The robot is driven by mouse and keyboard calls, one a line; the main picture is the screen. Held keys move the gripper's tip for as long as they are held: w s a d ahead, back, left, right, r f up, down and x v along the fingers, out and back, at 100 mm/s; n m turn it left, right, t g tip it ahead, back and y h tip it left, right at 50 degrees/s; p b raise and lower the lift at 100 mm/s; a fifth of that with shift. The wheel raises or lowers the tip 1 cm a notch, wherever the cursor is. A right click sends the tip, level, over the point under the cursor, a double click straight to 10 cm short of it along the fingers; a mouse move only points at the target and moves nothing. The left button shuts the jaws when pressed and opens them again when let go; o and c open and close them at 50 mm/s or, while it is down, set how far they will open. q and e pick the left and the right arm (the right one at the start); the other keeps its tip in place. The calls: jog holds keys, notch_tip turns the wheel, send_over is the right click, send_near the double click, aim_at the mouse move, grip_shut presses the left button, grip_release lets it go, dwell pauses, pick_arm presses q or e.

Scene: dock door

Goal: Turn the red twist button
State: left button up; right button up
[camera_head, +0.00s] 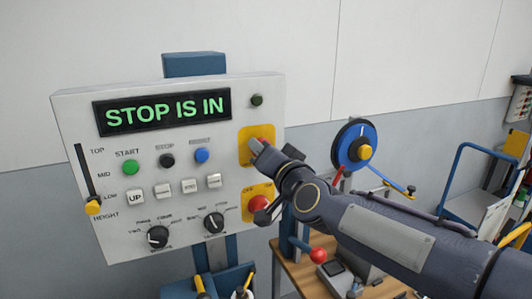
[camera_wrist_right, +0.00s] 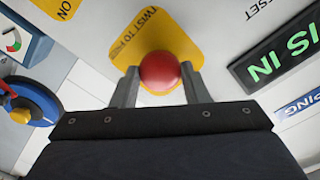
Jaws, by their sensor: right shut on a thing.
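The red twist button (camera_wrist_right: 160,70) sits on a yellow plate (camera_wrist_right: 144,43) with "TWIST TO" lettering, on the white control panel (camera_head: 90,240). My right gripper (camera_wrist_right: 160,80) is shut on the button, one finger on each side. In the head view the button (camera_head: 264,140) is mostly hidden behind my right gripper (camera_head: 259,146). The panel display (camera_head: 163,111) reads "STOP IS IN" in green. My left gripper is not in view.
Below is a second yellow plate with a red knob (camera_head: 258,203), close to my wrist. Green, black and blue buttons, white keys and two black dials fill the panel's left. A blue wheel (camera_head: 357,146) and a wooden table (camera_head: 300,274) stand to the right.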

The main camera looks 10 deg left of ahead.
jog(key=o, duration=1)
jog(key=v, duration=0.7)
jog(key=shift+s+d, duration=0.2)
jog(key=shift+s, duration=0.1)
